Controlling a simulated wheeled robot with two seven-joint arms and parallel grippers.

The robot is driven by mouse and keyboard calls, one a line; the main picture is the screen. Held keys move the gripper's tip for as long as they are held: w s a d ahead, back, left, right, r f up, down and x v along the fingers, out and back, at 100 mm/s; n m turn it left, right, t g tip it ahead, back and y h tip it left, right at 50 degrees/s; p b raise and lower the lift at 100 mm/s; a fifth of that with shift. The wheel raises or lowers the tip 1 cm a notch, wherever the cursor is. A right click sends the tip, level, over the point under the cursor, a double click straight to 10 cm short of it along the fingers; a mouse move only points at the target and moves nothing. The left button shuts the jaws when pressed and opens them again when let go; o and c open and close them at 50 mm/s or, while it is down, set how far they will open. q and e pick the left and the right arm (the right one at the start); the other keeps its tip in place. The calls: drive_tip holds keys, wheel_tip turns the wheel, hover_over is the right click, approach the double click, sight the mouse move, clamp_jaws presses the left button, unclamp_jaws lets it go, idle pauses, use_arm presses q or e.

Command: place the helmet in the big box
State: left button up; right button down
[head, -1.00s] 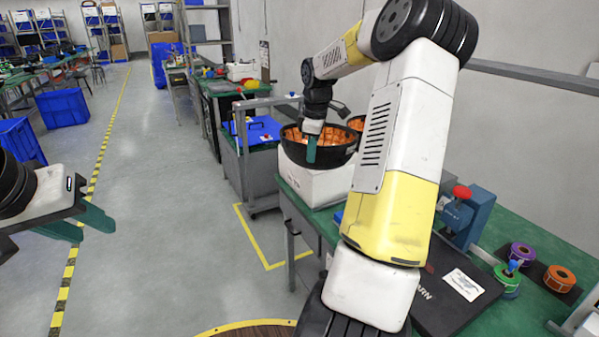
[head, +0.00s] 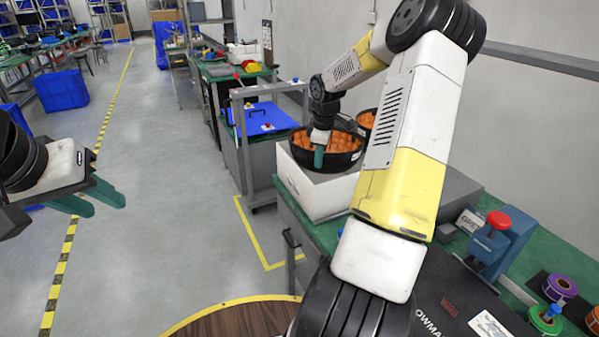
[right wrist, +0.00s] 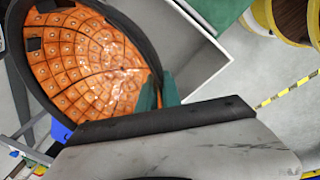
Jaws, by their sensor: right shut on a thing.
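The helmet (head: 345,160) is a black shell lying open side up, with an orange padded lining. It also fills the left of the right wrist view (right wrist: 85,60). My right gripper (head: 319,156) is shut on its near rim; its teal fingers (right wrist: 158,95) show in the right wrist view. The helmet is over the opening of the big white box (head: 318,195), overlapping it in both views. I cannot tell whether it touches the box's inside. My left gripper (head: 98,199) is open and empty over the floor at left.
The box stands on a green-topped table (head: 300,228). A second black and orange bowl shape (head: 366,119) shows behind, partly hidden by my right arm. A blue press with a red knob (head: 498,221) and tape rolls (head: 560,287) are at right. A grey cart (head: 262,165) stands behind the box.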

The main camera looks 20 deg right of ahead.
wheel_tip(320, 180, down, 9)
drive_tip(key=shift+r, duration=0.1)
idle(0.3)
drive_tip(key=c, duration=1.5)
unclamp_jaws()
drive_tip(key=shift+c, duration=0.2)
wheel_tip(320, 180, up, 12)
drive_tip(key=s, duration=0.2)
drive_tip(key=s+a+r+m, duration=0.2)
drive_tip(key=s+a+r, duration=0.4)
drive_tip(key=a+r, duration=0.25)
drive_tip(key=s+a+r+m+t+y, duration=0.1)
drive_tip(key=s+a+r+m+t, duration=0.1)
drive_tip(key=s+a, duration=0.4)
drive_tip(key=s+a+r+m+t+y, duration=0.1)
drive_tip(key=s+a+r+m, duration=0.4)
drive_tip(key=s, duration=0.9)
drive_tip(key=shift+s+a+r+m+t+y, duration=0.25)
drive_tip(key=shift+a+m+t, duration=0.3)
drive_tip(key=shift+a, duration=0.65)
